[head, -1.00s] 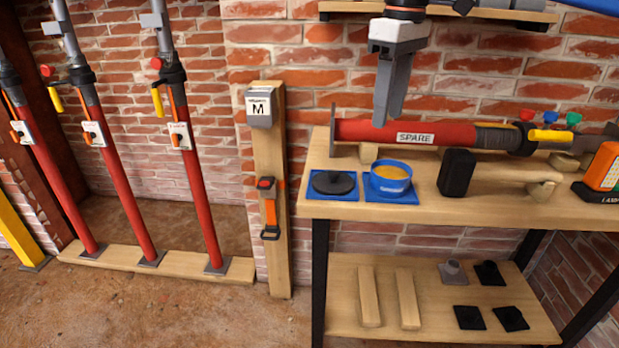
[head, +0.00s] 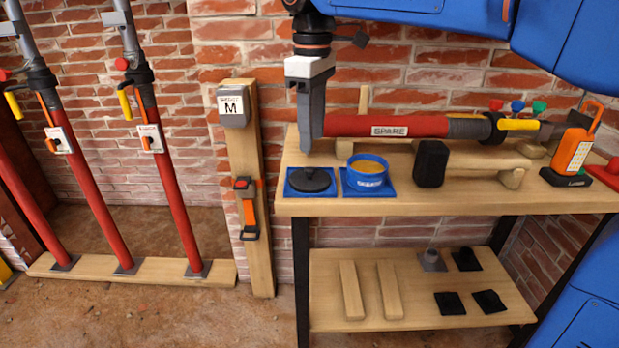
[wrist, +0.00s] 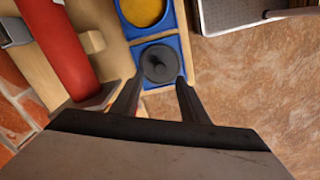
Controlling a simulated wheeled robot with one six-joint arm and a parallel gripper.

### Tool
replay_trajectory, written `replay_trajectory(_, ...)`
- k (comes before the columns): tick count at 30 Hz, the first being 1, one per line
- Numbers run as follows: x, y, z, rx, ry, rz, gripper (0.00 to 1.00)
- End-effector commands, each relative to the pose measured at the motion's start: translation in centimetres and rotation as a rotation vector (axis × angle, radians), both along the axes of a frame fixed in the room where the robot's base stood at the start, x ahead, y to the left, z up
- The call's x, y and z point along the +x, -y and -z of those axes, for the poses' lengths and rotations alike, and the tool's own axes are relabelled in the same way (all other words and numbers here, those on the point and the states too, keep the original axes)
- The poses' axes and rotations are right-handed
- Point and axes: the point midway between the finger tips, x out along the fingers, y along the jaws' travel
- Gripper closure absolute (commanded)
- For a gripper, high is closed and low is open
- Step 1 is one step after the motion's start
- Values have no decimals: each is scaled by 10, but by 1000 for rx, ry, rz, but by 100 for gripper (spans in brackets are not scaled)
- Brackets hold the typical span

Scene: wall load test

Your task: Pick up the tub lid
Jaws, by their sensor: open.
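The tub lid (head: 311,180) is a round black disc with a raised knob. It lies on a blue square mat at the left end of the workbench top. The wrist view shows the lid (wrist: 160,64) beyond and between my two fingers. The blue tub (head: 366,173) with yellowish contents stands on another blue mat just right of the lid. My gripper (head: 309,144) points down above the lid, apart from it. In the wrist view my gripper (wrist: 155,97) is open with nothing between its fingers.
A red prop marked SPARE (head: 400,127) lies along the back of the bench, close to my gripper. A black block (head: 431,164) and an orange lamp (head: 574,153) stand further right. A wooden post (head: 254,190) rises left of the bench. The bench's front strip is clear.

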Motion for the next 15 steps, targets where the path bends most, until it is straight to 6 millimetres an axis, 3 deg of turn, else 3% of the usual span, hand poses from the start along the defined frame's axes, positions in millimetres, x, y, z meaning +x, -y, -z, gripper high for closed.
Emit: replay_trajectory(15, 1, -4, 50, -1, -2, 0, 59)
